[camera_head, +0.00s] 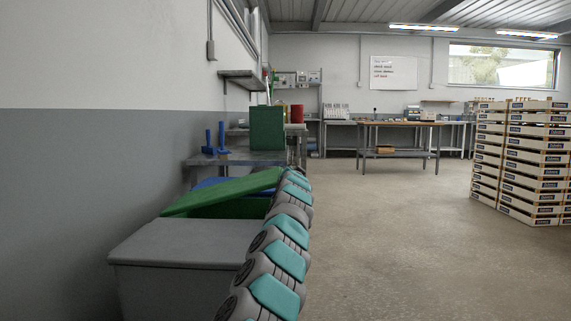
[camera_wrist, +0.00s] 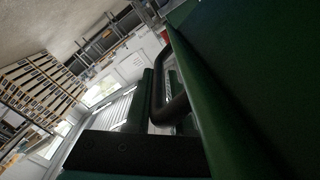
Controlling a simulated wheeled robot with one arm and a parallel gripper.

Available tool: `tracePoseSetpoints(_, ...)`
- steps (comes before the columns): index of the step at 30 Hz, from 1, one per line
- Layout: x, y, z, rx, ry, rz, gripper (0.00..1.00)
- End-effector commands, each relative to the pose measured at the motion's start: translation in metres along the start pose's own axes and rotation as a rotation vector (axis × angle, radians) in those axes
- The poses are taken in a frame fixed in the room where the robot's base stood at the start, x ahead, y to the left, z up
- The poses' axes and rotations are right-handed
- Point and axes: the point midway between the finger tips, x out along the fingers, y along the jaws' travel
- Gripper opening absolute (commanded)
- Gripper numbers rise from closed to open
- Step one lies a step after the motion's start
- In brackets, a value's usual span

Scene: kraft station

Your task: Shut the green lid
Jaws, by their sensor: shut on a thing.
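The green lid (camera_head: 224,192) is tilted over a green bin (camera_head: 242,208) in the head view, with its right side raised and a gap beneath it. In the wrist view the lid (camera_wrist: 245,80) fills the right side, with a dark looped handle (camera_wrist: 166,98) along its edge. My gripper (camera_wrist: 152,125) is shut at this handle. My arm crosses in front of the bin's right side in the head view and hides part of it; the gripper itself cannot be made out there.
A grey lidded bin (camera_head: 180,245) stands nearer, in front of the green one. Part of a blue lid (camera_head: 215,183) shows behind. A metal table (camera_head: 235,158) holds an upright green box (camera_head: 267,128). Stacked crates (camera_head: 520,160) stand at the right. The middle floor is clear.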

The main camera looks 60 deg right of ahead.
Motion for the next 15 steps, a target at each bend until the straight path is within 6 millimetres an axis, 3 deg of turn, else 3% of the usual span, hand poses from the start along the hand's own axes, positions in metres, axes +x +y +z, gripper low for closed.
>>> tracePoseSetpoints(1,0.0005,0.0033,0.011,0.012,-0.008,-0.004,0.0)
tracePoseSetpoints(3,0.0006,0.0081,0.0142,0.027,-0.009,-0.003,0.0)
tracePoseSetpoints(15,0.0007,0.0118,0.0188,0.044,-0.012,-0.004,0.0)
